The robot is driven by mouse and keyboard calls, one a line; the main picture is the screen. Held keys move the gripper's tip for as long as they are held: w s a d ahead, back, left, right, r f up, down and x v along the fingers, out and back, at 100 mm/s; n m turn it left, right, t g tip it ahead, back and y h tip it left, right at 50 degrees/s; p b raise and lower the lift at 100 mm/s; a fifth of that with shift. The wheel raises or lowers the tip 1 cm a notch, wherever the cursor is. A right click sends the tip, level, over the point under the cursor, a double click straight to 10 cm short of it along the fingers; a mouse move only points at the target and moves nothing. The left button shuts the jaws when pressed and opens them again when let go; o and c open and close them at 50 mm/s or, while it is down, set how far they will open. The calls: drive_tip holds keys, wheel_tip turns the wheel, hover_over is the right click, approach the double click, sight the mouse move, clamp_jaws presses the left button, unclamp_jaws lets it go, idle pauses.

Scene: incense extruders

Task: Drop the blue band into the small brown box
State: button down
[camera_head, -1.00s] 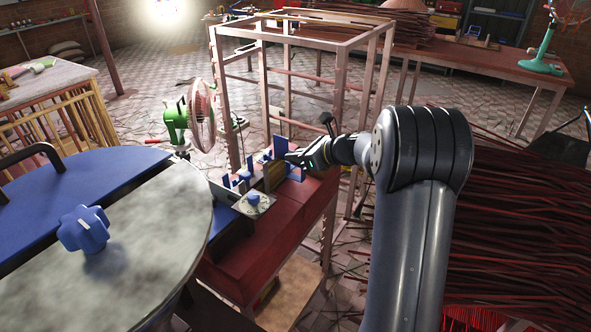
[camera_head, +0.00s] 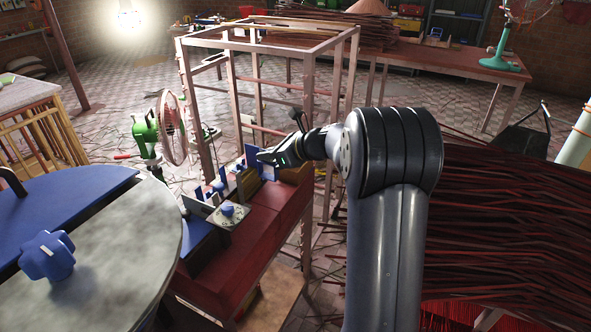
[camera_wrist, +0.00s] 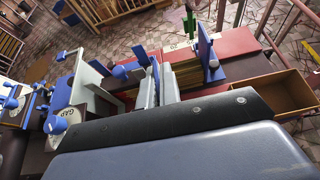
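My gripper (camera_wrist: 157,88) shows in the wrist view as two pale fingers close together. A narrow blue strip (camera_wrist: 156,72) shows between them. It may be the blue band edge-on, and I cannot tell whether the fingers grip it. In the head view my gripper (camera_head: 262,156) is over the red bench, by an upright blue plate (camera_head: 253,162); its fingertips are too small to read. The small brown box (camera_wrist: 287,90) is open-topped and looks empty. It lies right of the fingers in the wrist view, at the bench's right end.
The red bench (camera_head: 235,245) carries blue-knobbed extruder parts (camera_head: 229,212). An upright blue plate (camera_wrist: 207,50) stands between fingers and box in the wrist view. A metal frame (camera_head: 350,80) rises behind the bench. A round table (camera_head: 120,265) is at left, a green fan (camera_head: 172,130) beyond it.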

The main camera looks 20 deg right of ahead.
drive_tip(key=w+d+r+m+t+h+p, duration=0.35)
drive_tip(key=w+d+m+h+p, duration=0.55)
drive_tip(key=w+d+p, duration=0.4)
wheel_tip(320, 180, down, 6)
drive_tip(key=s+b, duration=0.1)
drive_tip(key=b, duration=0.6)
drive_tip(key=shift+d+f, duration=0.2)
drive_tip(key=shift+d, duration=0.2)
drive_tip(key=c, duration=2.1)
unclamp_jaws()
drive_tip(key=o, duration=0.5)
drive_tip(key=shift+o, duration=0.2)
drive_tip(key=shift+r, duration=0.1)
